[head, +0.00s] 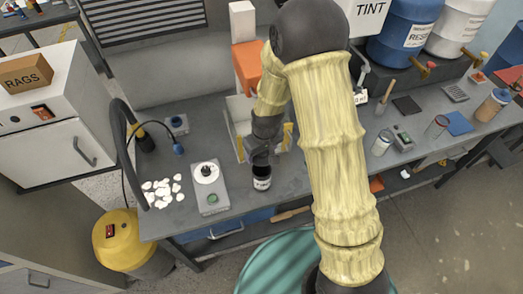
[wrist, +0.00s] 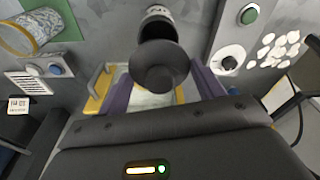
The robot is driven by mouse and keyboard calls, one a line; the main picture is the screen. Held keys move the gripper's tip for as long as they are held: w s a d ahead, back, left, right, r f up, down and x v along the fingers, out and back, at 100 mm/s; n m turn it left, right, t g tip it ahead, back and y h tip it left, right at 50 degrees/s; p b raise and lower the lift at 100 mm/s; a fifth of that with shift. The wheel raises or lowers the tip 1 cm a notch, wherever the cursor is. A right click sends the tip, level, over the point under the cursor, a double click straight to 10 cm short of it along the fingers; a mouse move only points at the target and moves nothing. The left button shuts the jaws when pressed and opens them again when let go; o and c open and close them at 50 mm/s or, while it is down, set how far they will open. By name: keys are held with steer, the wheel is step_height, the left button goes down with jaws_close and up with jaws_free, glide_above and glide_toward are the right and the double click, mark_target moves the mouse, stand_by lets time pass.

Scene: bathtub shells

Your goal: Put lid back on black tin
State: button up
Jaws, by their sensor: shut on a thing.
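The black tin (head: 262,183) with a white label stands upright near the bench's front edge, just below my gripper (head: 262,157). In the wrist view the tin (wrist: 158,12) shows at the top, partly covered by a dark round lid. My gripper (wrist: 160,67) is shut on the lid (wrist: 168,58), which sits between its two purple fingers. The lid overlaps the tin's near side in that view. I cannot tell whether lid and tin touch. In the head view my gripper hides most of the lid.
A pale open tray (head: 234,112) with yellow parts is behind my gripper. A grey device (head: 211,188) with a round dial stands left of the tin, with several white pieces (head: 160,190) further left. A glass jar (head: 437,127) and other items stand on the right bench.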

steer(key=shift+f+b, duration=2.3)
steer(key=shift+f, duration=0.8)
steer(key=shift+s+f, duration=0.1)
steer(key=shift+f, duration=0.05)
stand_by(0.3)
steer(key=o, duration=1.2)
steer(key=shift+r+p, duration=2.4)
steer(key=shift+r, duration=1.15)
jaws_close()
